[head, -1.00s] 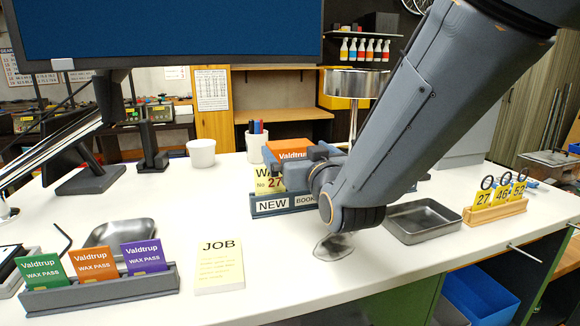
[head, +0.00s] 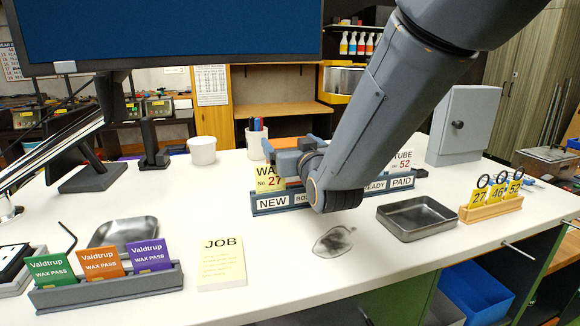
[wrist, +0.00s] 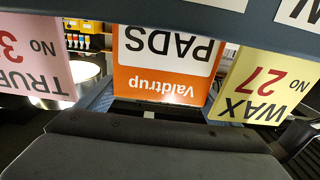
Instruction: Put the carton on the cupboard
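The carton, an orange and white Valdtrup PADS box (wrist: 165,60), shows upside down in the wrist view, between a pink card and a yellow card. My gripper (head: 290,149) is over the left part of the card rack. In the wrist view its two blue-grey fingers (wrist: 157,104) are spread apart, one towards each side of the carton. They look open; contact with the carton cannot be made out. The cupboard, a small grey cabinet with a dark knob (head: 466,125), stands at the back right of the desk with a bare top.
The labelled card rack (head: 272,204) holds a yellow WAX 27 card (head: 270,179) in front of the gripper. A metal tray (head: 418,236) and a wooden tag holder (head: 492,212) lie to the right. A white cup (head: 202,151) and pen pot (head: 254,145) stand at the back left.

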